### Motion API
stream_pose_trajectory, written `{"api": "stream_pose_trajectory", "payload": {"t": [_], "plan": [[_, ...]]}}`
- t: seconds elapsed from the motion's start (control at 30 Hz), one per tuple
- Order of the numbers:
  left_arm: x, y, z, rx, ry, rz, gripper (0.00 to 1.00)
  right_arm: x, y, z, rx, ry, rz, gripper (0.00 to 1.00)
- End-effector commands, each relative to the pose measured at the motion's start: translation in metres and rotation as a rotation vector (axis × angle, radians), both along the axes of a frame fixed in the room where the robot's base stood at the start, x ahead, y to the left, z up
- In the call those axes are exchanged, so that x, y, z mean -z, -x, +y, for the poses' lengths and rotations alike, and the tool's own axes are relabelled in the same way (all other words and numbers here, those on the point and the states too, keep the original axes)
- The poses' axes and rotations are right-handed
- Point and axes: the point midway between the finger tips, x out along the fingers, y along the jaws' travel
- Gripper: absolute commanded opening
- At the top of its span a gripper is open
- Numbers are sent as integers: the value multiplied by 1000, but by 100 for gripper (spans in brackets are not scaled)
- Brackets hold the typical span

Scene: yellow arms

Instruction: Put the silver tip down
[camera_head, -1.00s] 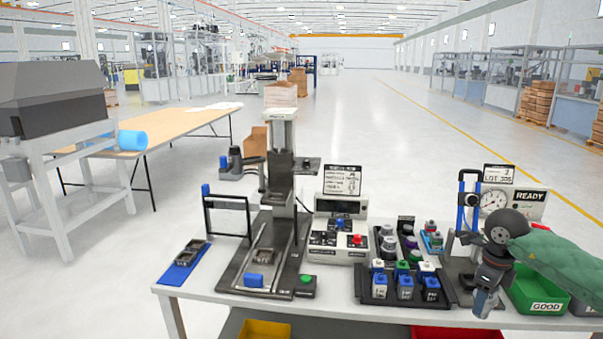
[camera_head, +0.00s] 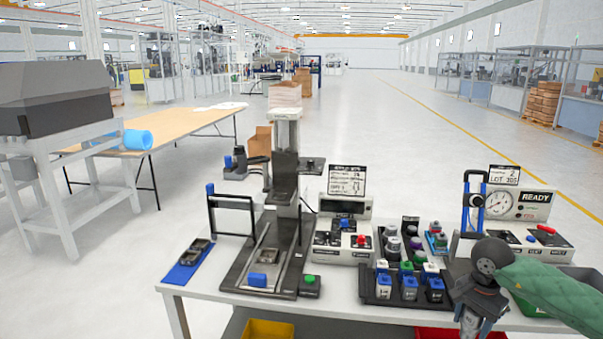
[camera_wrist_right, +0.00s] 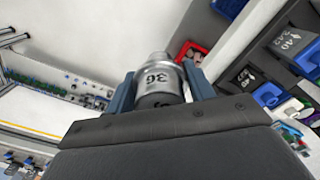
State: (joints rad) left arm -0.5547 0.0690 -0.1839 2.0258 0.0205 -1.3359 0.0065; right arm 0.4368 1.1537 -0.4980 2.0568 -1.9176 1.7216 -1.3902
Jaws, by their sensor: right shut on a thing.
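The silver tip (camera_wrist_right: 160,80) is a metal cylinder marked 36 with a narrower end. It sits between the two fingers of my right gripper (camera_wrist_right: 158,86) in the right wrist view, and the fingers are shut on it. In the head view my right gripper (camera_head: 470,325) is low at the front right edge of the table, and the tip is hard to make out there. My left gripper is not in view.
A black rack (camera_head: 368,296) holds several blue, green and white blocks left of my right gripper. Grey, purple and green parts stand behind it. A gauge station (camera_head: 497,204) is at back right. A press (camera_head: 285,180) stands at centre. A green bin (camera_head: 522,306) is partly behind my arm.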

Motion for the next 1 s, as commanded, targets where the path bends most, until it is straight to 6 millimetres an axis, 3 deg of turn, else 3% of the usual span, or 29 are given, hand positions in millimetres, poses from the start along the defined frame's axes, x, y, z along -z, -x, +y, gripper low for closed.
{"api": "stream_pose_trajectory", "payload": {"t": [0.3, 0.53, 0.77, 1.0], "plan": [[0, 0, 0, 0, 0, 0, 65, 33, 2, 37, -484, -3, -1, 19], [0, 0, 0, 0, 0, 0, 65, 58, 5, 73, -767, -2, -1, 19], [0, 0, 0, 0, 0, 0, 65, 86, 9, 132, -933, -2, -3, 19], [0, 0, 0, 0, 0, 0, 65, 101, 14, 205, -1042, -3, -5, 19]]}}
